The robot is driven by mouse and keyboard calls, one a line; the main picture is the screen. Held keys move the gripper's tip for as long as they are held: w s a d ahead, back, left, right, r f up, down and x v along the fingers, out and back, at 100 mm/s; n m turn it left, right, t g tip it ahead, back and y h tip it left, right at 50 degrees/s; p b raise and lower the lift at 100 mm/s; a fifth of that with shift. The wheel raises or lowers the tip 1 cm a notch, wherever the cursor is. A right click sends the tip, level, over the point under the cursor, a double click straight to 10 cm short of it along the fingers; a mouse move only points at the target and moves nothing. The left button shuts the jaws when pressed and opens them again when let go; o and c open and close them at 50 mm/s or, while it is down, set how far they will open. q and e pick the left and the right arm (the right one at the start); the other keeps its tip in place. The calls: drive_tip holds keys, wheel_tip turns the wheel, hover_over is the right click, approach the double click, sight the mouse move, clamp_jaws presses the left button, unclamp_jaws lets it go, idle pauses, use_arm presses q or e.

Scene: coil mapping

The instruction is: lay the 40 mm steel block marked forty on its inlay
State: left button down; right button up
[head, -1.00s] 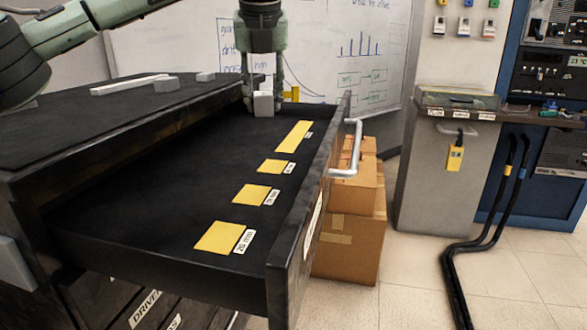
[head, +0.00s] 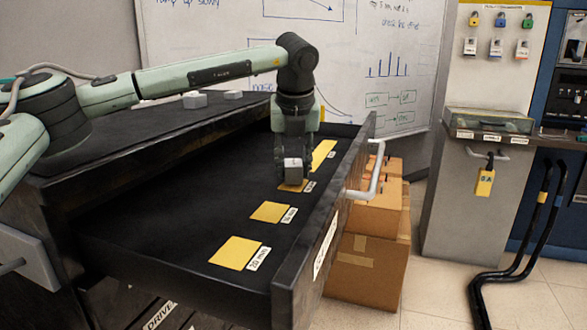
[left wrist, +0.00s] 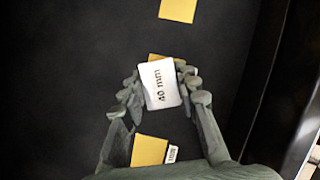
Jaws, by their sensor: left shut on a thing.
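My left gripper (head: 293,168) is shut on the grey steel block (head: 293,176), held over the open drawer. I cannot tell whether the block touches the inlay. The right gripper is not in view.
Other yellow inlays lie in the drawer: a near one (head: 235,253), one beyond it (head: 270,212) and a long far one (head: 322,156). Grey blocks (head: 194,100) stand on the cabinet top. The drawer front (head: 328,215) with its handle (head: 371,180) bounds the right.

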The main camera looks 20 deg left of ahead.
use_arm(q)
drive_tip(key=shift+f, duration=0.4)
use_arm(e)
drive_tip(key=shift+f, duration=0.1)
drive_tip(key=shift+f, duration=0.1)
use_arm(q)
drive_tip(key=shift+f, duration=0.1)
drive_tip(key=c, duration=1.1)
unclamp_jaws()
drive_tip(key=shift+c, duration=0.2)
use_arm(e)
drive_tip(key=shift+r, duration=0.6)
